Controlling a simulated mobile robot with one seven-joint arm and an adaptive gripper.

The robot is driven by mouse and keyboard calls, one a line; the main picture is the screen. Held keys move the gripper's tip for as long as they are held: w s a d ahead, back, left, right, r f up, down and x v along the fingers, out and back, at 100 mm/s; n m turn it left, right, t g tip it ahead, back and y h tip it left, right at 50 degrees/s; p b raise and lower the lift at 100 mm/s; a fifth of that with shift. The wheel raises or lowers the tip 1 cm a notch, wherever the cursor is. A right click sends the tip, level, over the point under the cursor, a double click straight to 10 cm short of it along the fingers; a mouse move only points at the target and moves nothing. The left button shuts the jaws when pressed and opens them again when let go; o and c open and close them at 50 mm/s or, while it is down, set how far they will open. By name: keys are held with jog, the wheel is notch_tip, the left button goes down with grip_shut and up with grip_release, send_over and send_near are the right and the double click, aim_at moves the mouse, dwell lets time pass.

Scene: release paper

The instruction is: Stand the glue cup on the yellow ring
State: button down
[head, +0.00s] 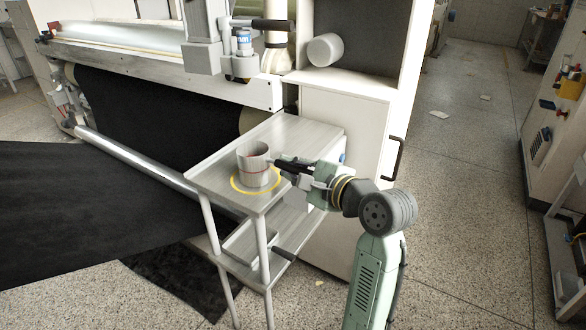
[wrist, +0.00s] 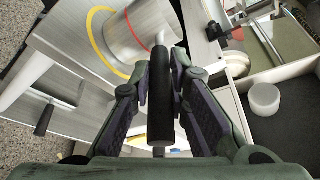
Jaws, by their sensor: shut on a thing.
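The glue cup (head: 253,153) is a grey metal cup with a thin red line and a side handle ending in a dark grip. My gripper (head: 280,165) is shut on that grip; the grip (wrist: 160,110) lies between the fingers (wrist: 160,80) in the wrist view. The yellow ring (head: 234,186) is marked on the metal trolley top (head: 300,140). The cup looks upright over the ring, hiding its back part; I cannot tell whether its base touches the top. In the wrist view the ring (wrist: 92,30) shows beside the cup (wrist: 145,28).
The trolley has a lower shelf with a tray (head: 245,248) with a dark handle. A cream cabinet (head: 345,120) stands right behind the trolley, with a white cylinder (head: 325,50) in its recess. A machine with a black sheet (head: 80,210) lies to the left.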

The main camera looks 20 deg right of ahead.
jog(key=c, duration=1.5)
grip_release()
jog(key=shift+f, duration=0.1)
jog(key=shift+c, duration=0.2)
